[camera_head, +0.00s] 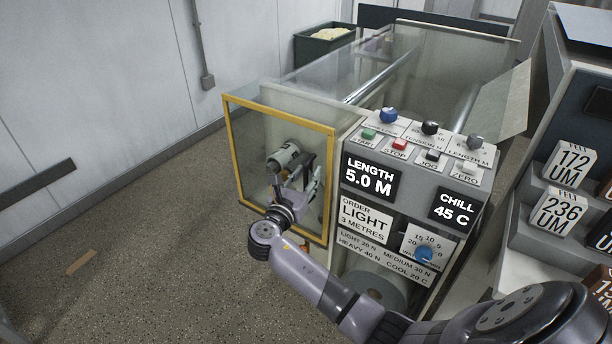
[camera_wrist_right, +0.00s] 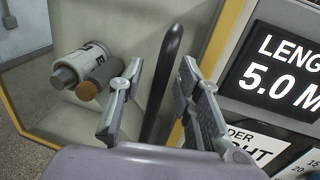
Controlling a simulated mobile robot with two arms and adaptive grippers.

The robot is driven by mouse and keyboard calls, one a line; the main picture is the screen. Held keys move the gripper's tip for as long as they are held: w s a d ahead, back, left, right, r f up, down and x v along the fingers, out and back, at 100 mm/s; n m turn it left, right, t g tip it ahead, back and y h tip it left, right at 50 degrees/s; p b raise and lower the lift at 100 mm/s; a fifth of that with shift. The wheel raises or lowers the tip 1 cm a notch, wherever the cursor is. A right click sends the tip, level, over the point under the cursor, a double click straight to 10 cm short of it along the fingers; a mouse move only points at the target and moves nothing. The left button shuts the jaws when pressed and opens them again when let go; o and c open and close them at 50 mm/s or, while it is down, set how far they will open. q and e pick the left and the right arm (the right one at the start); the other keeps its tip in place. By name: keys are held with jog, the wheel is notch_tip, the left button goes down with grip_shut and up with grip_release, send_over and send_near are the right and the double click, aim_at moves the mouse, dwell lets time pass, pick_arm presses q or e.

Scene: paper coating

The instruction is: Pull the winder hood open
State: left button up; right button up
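The winder hood (camera_head: 233,150) is a clear panel in a yellow frame at the left end of the machine. It looks closed, and its yellow frame also shows in the right wrist view (camera_wrist_right: 222,38). A dark upright bar handle (camera_wrist_right: 168,75) stands on it near the frame's right side. My right gripper (camera_head: 300,190) is at the hood's front. In the wrist view its fingers (camera_wrist_right: 162,68) are open, one on each side of the handle, with gaps showing. A white cylinder with a brown core (camera_wrist_right: 88,70) shows behind the panel. My left gripper is not in view.
The control panel (camera_head: 405,150) with buttons, knobs and displays is just right of the hood. Label blocks (camera_head: 568,165) stand on a stepped rack at the right. A dark bin (camera_head: 322,45) is at the back. The floor (camera_head: 150,250) left of the hood is mostly clear.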

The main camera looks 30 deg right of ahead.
grip_shut()
dwell(0.4)
dwell(0.5)
